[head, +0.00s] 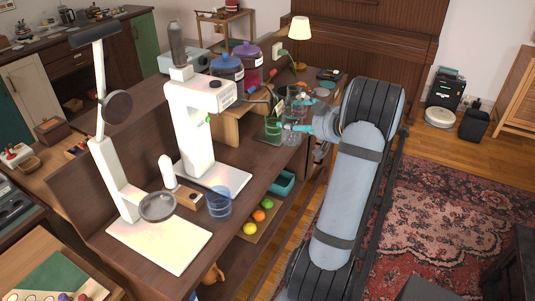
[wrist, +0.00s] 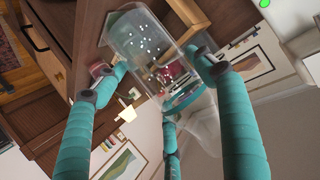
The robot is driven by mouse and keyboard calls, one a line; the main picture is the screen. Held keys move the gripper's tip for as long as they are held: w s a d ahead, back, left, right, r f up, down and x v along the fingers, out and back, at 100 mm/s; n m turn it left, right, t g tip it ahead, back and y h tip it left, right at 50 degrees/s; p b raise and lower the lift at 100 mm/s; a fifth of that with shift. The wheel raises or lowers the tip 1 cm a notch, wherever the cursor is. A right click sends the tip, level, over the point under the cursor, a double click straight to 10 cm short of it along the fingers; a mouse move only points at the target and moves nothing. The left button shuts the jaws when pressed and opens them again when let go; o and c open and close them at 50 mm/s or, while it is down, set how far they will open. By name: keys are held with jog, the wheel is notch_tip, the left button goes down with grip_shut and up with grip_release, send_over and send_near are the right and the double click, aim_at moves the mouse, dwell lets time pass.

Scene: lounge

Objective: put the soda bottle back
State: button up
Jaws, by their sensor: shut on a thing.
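My gripper (head: 300,110) is over the far right end of the long wooden counter, with its teal fingers shut around a clear see-through bottle (head: 291,101). In the wrist view, my gripper (wrist: 158,70) has its fingers on the sides of this bottle (wrist: 145,42), which has white specks on its wall. I take it for the soda bottle. Its far end and contents are hard to make out. In the head view it is partly hidden by the fingers, and I cannot tell whether it touches the counter.
A green see-through container (head: 273,126) stands close left of my gripper. A tall white appliance (head: 194,120), lidded jars (head: 227,70) and a blue cup (head: 219,203) are on the counter (head: 245,178). A lamp (head: 299,29) stands behind. Rug-covered floor is right of my arm.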

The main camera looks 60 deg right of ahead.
jog(key=shift+w+d+f, duration=0.1)
jog(key=shift+w+d, duration=0.15)
jog(key=shift+d, duration=0.1)
jog(key=shift+w+a+f+b, duration=0.45)
jog(key=shift+w+a+f, duration=0.55)
jog(key=shift+w+f, duration=0.7)
jog(key=shift+w+a+f+b, duration=0.5)
jog(key=shift+w+a+f, duration=0.55)
jog(key=shift+w+f, duration=0.65)
jog(key=shift+w+a+f+b, duration=0.45)
jog(key=shift+w+a+f, duration=0.55)
jog(key=shift+w+f, duration=0.65)
jog(key=shift+s+f, duration=0.2)
jog(key=shift+s, duration=0.05)
jog(key=shift+f, duration=0.15)
jog(key=o, duration=1.6)
